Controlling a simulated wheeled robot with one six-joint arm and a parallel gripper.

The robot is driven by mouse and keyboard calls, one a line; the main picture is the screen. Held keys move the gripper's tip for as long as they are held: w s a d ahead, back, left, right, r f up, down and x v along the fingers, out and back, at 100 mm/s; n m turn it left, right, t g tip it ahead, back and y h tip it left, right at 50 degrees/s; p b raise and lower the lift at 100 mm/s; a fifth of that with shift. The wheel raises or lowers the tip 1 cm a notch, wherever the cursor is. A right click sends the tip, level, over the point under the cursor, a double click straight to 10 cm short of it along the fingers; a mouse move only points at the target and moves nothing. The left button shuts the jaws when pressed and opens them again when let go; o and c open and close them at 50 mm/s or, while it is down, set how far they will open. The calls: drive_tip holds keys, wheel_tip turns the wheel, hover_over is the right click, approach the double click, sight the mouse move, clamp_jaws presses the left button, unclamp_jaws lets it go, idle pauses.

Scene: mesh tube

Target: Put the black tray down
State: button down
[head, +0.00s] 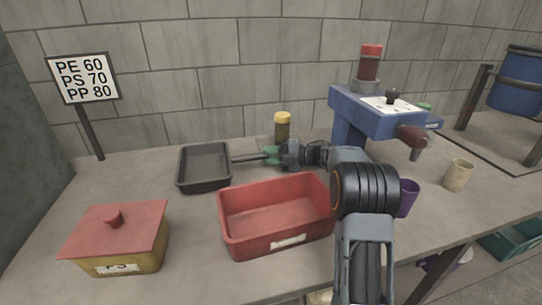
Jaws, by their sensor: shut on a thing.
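The black tray (205,183) is a shallow rectangular pan left of centre in the head view, with a handle (246,159) reaching right. My gripper (270,155) has green fingertips and is shut on the end of this handle. The tray looks about level and empty. It is at or just above the worktop, behind the gap between the two boxes; I cannot tell whether its base touches the surface.
A red open bin (230,237) stands in front of the tray, under my arm. A yellow box with a red lid (113,232) is at front left. A yellow-capped jar (282,130) stands behind my gripper. A blue machine (352,130), a purple cup (408,199) and a beige cup (458,175) are right.

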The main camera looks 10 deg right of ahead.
drive_tip(key=c, duration=0.9)
unclamp_jaws()
drive_tip(key=shift+f, duration=0.5)
drive_tip(key=shift+c, duration=0.2)
drive_tip(key=shift+r, duration=0.15)
drive_tip(key=shift+r+p+v, duration=0.25)
drive_tip(key=shift+v, duration=1.05)
drive_tip(key=shift+r+p+v, duration=0.25)
drive_tip(key=shift+p+v, duration=0.05)
drive_tip(key=shift+v, duration=0.95)
drive_tip(key=shift+r+p+v, duration=0.25)
drive_tip(key=shift+v, duration=1.05)
drive_tip(key=shift+w, duration=0.1)
drive_tip(key=o, duration=0.9)
drive_tip(key=shift+o, duration=0.2)
